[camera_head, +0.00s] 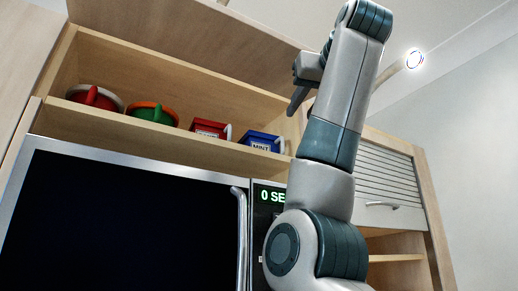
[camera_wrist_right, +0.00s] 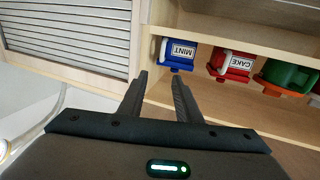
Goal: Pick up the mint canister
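The mint canister (camera_head: 262,143) is blue with a white label reading MINT. It stands at the right end of the open shelf above the microwave in the head view, and it also shows in the right wrist view (camera_wrist_right: 178,52), where the picture is turned over. My right gripper (camera_wrist_right: 160,80) is open and empty, with its two fingers apart and pointing toward the canister, not touching it. In the head view the right gripper (camera_head: 297,85) is up at the right end of the shelf, partly hidden by my arm. My left gripper is in neither view.
A red canister labelled CAKE in the wrist view (camera_wrist_right: 232,64) stands beside the mint one. A green-and-orange pot (camera_head: 152,113) and a red pot (camera_head: 95,98) are farther left. The shelf (camera_head: 180,139) has a raised door above. A slatted cabinet (camera_head: 375,170) is at right.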

